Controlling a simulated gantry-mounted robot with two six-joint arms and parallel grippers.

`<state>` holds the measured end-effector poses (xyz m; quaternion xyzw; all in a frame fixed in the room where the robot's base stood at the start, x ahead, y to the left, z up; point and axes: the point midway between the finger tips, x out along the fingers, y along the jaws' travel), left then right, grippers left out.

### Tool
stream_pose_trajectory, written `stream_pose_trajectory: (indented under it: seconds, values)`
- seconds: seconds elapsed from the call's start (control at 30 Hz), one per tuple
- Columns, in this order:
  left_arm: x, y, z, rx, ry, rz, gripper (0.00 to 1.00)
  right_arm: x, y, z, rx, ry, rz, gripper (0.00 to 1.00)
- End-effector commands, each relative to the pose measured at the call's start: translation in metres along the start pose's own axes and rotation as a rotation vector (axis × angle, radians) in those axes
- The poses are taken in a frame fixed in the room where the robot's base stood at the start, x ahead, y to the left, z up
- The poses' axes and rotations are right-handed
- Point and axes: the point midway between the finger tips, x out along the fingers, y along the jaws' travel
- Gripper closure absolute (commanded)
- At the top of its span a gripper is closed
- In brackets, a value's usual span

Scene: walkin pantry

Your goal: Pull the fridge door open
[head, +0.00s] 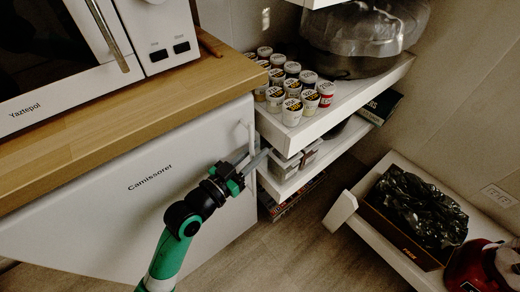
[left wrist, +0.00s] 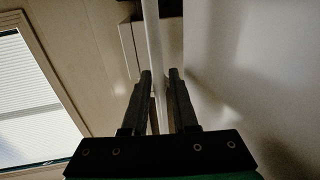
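The white fridge door (head: 120,200), marked "Camissoret", is under the wooden counter in the head view and looks shut. Its slim white upright handle (head: 248,134) is near the door's right edge. My left gripper (head: 251,158) is at the lower part of the handle. In the left wrist view, the handle (left wrist: 153,40) runs down between the two dark fingers of my left gripper (left wrist: 160,74). The fingers are apart, with a gap beside the bar, so they look open around it. The fridge's inside is hidden. My right gripper is not in view.
A microwave (head: 75,50) stands on the wooden counter (head: 130,100). A low white bench (head: 345,210) at right carries a box with a black bag (head: 415,205). Floor (head: 300,250) is clear before the shelves.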

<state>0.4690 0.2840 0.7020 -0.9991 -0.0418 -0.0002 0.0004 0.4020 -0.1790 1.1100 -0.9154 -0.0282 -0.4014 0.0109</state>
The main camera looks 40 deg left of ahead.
Motion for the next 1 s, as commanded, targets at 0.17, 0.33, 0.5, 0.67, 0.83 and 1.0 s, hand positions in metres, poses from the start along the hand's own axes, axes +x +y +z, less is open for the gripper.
stream_pose_trajectory:
  seconds: [0.17,0.33,0.5,0.67,0.83,1.0]
  values:
    - [0.017,0.0,0.001,-0.001,0.0,0.001,0.73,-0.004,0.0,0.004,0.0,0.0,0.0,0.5]
    - [0.019,0.0,0.0,-0.001,0.0,0.0,0.73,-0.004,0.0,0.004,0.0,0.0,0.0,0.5]
    - [0.019,0.0,0.0,-0.001,0.0,0.0,0.87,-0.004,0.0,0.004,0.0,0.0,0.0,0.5]
    - [0.019,0.0,0.0,-0.001,0.0,0.0,1.0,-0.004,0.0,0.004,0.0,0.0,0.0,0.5]
    - [0.019,0.0,0.0,-0.001,0.0,0.0,1.0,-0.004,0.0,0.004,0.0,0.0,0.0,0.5]
    - [0.018,0.0,0.0,-0.001,0.0,0.0,1.0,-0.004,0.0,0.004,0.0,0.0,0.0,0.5]
